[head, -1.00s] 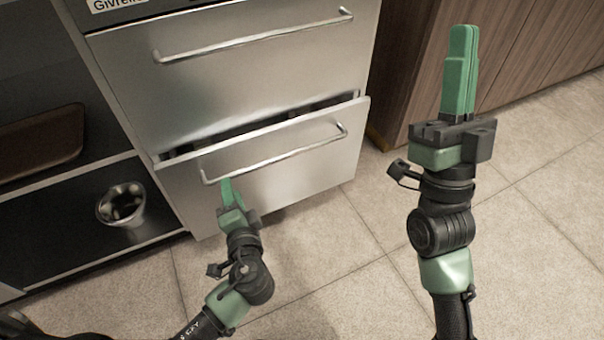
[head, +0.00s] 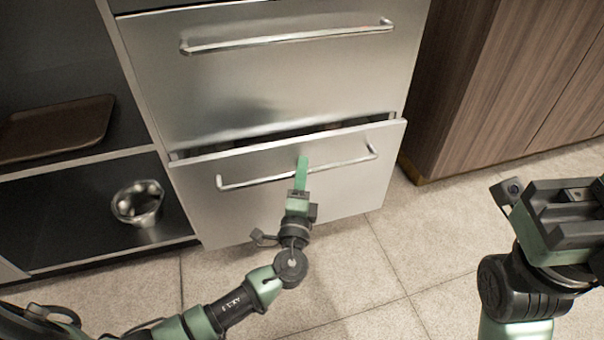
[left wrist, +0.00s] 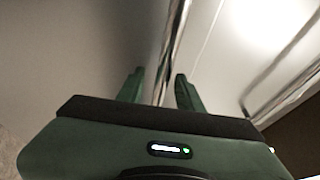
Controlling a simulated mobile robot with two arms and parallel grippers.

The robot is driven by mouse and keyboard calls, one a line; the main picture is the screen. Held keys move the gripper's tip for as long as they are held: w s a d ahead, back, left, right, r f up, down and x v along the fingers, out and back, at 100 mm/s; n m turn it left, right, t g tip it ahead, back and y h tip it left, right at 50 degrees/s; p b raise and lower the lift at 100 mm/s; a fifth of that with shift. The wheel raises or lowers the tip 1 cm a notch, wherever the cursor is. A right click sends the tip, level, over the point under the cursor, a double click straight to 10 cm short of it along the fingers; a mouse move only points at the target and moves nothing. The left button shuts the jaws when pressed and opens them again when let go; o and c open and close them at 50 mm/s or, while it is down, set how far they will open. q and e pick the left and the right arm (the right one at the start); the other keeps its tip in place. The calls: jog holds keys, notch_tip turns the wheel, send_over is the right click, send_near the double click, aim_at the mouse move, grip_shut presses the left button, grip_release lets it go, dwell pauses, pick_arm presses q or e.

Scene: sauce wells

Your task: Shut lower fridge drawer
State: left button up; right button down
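The lower fridge drawer (head: 340,194) stands slightly open, with a dark gap above its front edge. Its bar handle (head: 245,183) runs across the front. My left gripper (head: 302,165) is at the middle of this handle. In the left wrist view my left gripper (left wrist: 160,90) is open, its two green fingers apart. A metal bar (left wrist: 172,50) shows between them, and I cannot tell if they touch it. My right gripper (head: 568,208) is at the right edge of the head view, away from the drawer; its fingers cannot be made out.
The upper drawer (head: 280,85) with its own handle (head: 290,38) is shut above. On the left, shelves hold a brown tray (head: 60,128) and a metal bowl (head: 138,203). A wooden cabinet (head: 500,90) stands at right. The tiled floor (head: 400,260) in front is clear.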

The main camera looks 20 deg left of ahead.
pick_arm(q)
jog(key=shift+c, duration=0.4)
grip_shut()
dwell(1.1)
